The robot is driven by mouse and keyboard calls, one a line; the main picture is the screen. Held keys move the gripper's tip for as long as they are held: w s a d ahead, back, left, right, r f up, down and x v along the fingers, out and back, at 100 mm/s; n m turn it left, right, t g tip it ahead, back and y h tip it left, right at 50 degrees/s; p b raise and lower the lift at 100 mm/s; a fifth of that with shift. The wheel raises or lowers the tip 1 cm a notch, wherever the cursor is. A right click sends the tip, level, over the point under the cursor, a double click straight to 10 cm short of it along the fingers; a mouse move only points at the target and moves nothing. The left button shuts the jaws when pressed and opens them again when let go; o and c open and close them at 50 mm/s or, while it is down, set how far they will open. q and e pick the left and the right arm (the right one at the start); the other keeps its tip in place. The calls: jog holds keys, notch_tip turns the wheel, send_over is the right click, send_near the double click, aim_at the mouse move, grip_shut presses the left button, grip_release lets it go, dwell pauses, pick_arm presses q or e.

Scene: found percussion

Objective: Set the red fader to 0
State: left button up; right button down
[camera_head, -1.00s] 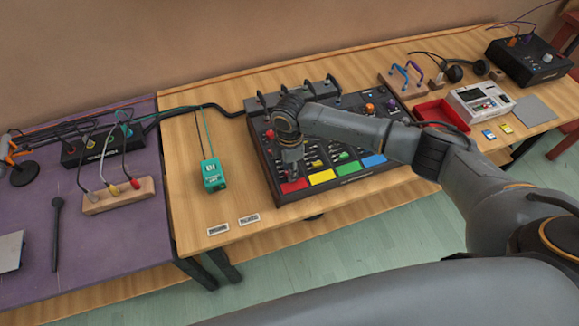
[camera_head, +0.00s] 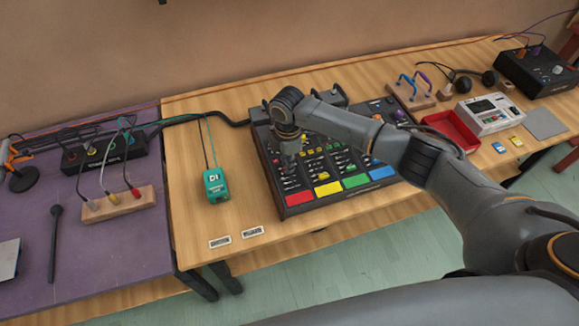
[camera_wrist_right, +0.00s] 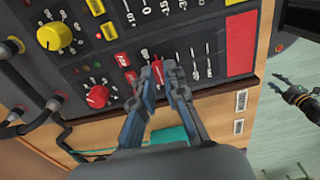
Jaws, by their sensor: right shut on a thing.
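The black mixer (camera_head: 284,211) has colored pads along its near edge. The red pad (camera_head: 297,197) is at its near left corner and shows in the right wrist view (camera_wrist_right: 241,43). My right gripper (camera_head: 289,166) is over the mixer's left channel, behind the red pad. In the right wrist view its fingertips (camera_wrist_right: 158,66) are shut on a small red cap (camera_wrist_right: 157,70), apparently the red fader, mostly hidden between them. Printed scale numbers lie beside it; its exact setting cannot be read. A dark gripper (camera_wrist_right: 291,94), apparently my left, shows at the right wrist view's right edge, its opening unclear.
A red knob (camera_wrist_right: 97,96) and a yellow knob (camera_wrist_right: 54,36) sit near the fingers. A teal box (camera_head: 215,184) stands left of the mixer. A red tray (camera_head: 450,133) is on the right. The table front beside two small labels (camera_head: 252,231) is clear.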

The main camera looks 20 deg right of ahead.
jog(key=shift+s, duration=0.25)
jog(key=c, duration=1.6)
grip_release()
jog(key=shift+s, duration=0.15)
jog(key=shift+o, duration=1.1)
jog(key=shift+r, duration=0.15)
pick_arm(q)
jog(key=shift+s, duration=0.45)
pick_arm(e)
notch_tip(320, 180, up, 12)
jog(key=shift+f, duration=0.2)
